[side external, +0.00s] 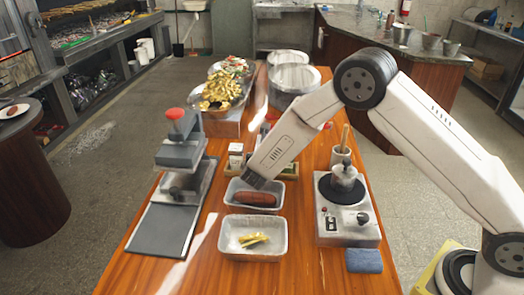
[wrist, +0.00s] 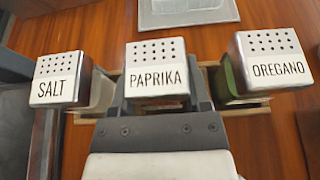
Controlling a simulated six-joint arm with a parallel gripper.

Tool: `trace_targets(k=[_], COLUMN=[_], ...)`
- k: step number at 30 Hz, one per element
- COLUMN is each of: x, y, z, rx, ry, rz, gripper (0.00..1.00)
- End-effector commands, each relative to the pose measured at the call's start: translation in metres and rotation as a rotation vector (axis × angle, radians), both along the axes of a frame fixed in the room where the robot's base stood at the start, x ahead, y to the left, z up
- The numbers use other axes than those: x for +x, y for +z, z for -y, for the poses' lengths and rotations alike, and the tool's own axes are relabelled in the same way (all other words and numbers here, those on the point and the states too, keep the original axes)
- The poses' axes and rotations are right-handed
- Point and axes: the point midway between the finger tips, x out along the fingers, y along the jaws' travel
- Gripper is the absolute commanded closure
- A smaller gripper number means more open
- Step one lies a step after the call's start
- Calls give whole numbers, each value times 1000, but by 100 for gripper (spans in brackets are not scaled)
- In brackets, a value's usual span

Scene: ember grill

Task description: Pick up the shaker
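Three shakers with perforated metal caps stand in a row in the wrist view: salt (wrist: 59,80) at left, paprika (wrist: 157,75) in the middle and oregano (wrist: 274,62) at right. My gripper (wrist: 160,92) is at the paprika shaker, with one dark finger along each side of it. I cannot tell whether the fingers press on it. In the side external view my gripper (side external: 258,180) points down at the shaker rack (side external: 288,170), and the arm hides part of it. The salt shaker (side external: 236,153) shows at the rack's left end.
A tray with a sausage (side external: 256,199) lies just in front of the gripper, and a tray with yellow pieces (side external: 252,254) nearer. A press (side external: 180,160) stands left; a burner with a moka pot (side external: 343,200) stands right. Metal pots (side external: 294,80) stand behind.

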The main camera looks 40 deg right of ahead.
Motion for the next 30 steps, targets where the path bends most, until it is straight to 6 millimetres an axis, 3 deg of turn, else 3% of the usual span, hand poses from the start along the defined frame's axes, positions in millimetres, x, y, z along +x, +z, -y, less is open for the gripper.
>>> trace_targets(k=[1,3,4,17,26,30], x=[0,0,0,0,0,-11], y=[0,0,0,5,32,45], z=[0,0,0,0,0,0], rx=[0,0,0,0,1,0], ry=[0,0,0,0,-1,1], rz=[0,0,0,1,5,2], gripper=[57,79,81,81,81,81])
